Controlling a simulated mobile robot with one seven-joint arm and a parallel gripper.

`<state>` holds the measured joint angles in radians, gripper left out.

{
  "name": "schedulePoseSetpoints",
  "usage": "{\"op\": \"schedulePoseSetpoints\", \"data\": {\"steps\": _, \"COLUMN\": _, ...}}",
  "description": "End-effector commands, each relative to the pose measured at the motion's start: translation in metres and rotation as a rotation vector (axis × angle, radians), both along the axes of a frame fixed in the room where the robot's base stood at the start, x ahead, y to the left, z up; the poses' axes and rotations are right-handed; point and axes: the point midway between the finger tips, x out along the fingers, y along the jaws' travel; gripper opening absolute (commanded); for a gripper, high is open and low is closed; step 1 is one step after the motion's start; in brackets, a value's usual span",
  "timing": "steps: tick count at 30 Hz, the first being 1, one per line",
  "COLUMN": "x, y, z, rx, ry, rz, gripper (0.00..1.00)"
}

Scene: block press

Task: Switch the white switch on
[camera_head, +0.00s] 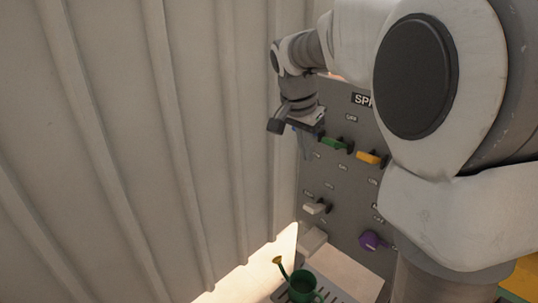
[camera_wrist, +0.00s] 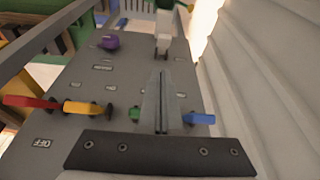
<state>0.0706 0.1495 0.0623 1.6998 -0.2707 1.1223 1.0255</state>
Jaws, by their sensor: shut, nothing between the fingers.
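The white switch (camera_head: 317,207) sits on the left side of a grey upright panel (camera_head: 345,190), below the green switch. It also shows in the wrist view (camera_wrist: 163,45), near the top middle. My gripper (camera_head: 306,154) is at the panel's upper left, above the white switch and apart from it. In the wrist view my gripper's fingers (camera_wrist: 159,78) are together and empty, pointing toward the white switch. The exact distance between fingertips and switch cannot be told.
A green switch (camera_head: 333,143), yellow switch (camera_head: 368,157) and purple switch (camera_head: 372,240) share the panel. Blue (camera_wrist: 198,118) and red (camera_wrist: 30,102) ones show in the wrist view. A ribbed wall (camera_head: 130,150) is close on the left. A green watering can (camera_head: 302,285) stands below.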

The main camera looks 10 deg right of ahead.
Motion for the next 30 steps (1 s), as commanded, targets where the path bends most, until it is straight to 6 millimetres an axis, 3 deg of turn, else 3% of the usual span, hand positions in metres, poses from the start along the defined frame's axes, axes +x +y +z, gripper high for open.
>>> {"op": "schedulePoseSetpoints", "data": {"steps": 6, "x": 0.011, "y": -0.004, "z": -0.003, "rx": -0.002, "ry": 0.003, "rz": -0.045, "gripper": 0.0}}
{"op": "schedulePoseSetpoints", "data": {"steps": 20, "x": 0.012, "y": -0.005, "z": -0.006, "rx": -0.003, "ry": 0.004, "rz": -0.049, "gripper": 0.0}}
{"op": "schedulePoseSetpoints", "data": {"steps": 23, "x": 0.013, "y": -0.007, "z": -0.016, "rx": -0.002, "ry": 0.007, "rz": -0.049, "gripper": 0.0}}
{"op": "schedulePoseSetpoints", "data": {"steps": 30, "x": 0.02, "y": -0.019, "z": -0.062, "rx": -0.001, "ry": 0.009, "rz": -0.048, "gripper": 0.0}}
